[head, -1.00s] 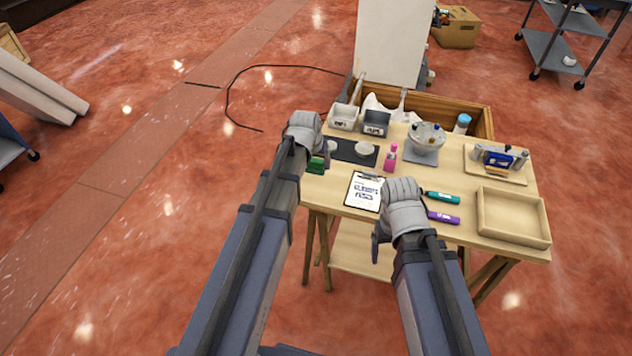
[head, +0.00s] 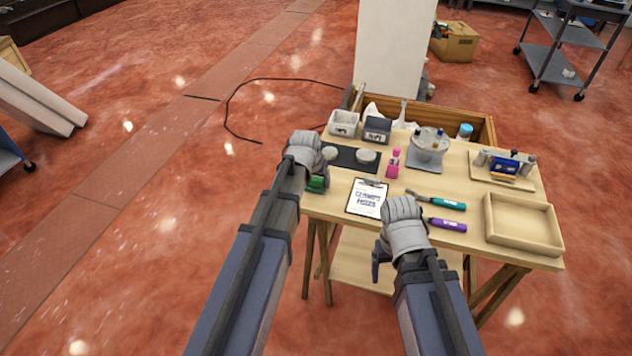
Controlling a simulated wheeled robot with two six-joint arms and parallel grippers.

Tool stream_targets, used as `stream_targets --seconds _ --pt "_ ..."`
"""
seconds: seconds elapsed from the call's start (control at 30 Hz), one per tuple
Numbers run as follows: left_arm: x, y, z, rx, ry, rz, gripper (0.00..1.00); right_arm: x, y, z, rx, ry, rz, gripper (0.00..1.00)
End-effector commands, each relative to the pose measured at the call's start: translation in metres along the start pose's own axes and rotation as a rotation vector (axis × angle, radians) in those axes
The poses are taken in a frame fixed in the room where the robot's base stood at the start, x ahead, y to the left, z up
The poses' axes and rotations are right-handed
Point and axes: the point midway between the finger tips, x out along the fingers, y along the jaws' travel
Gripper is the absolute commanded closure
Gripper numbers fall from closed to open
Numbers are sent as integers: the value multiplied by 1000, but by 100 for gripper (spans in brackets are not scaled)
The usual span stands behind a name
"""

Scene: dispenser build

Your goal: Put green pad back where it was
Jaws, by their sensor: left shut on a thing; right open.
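The green pad (head: 318,184) shows just below and right of my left gripper (head: 314,175) at the table's left edge. My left gripper is shut on it; its fingers are mostly hidden behind the wrist. Whether the pad touches the tabletop cannot be told. My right gripper (head: 380,258) is open and empty, at the table's front edge below the clipboard (head: 367,197). A dark mat (head: 350,163) with two whitish round pieces (head: 366,156) lies just beyond my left gripper.
A pink bottle (head: 393,165), a round dispenser (head: 428,145), small bins (head: 343,123), an empty wooden tray (head: 522,247) and a clamp fixture (head: 505,163) occupy the table.

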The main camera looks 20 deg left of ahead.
Motion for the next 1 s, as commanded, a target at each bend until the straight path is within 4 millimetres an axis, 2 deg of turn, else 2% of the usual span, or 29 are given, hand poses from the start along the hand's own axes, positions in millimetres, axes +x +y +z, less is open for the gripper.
stream_targets --seconds 0.1,0.13,0.37,0.77,1.0 --pt "4 0 2 0 0 0 71 4 0 0 0 0 0 16" --pt "4 0 2 0 0 0 25 4 0 0 0 0 0 16" --pt "3 0 1 0 0 0 0 3 0 0 0 0 0 16" --pt "-2 0 -1 0 0 0 0 -2 0 0 0 0 0 16" --pt "-25 0 -1 0 0 0 0 -24 2 1 0 0 0 16"
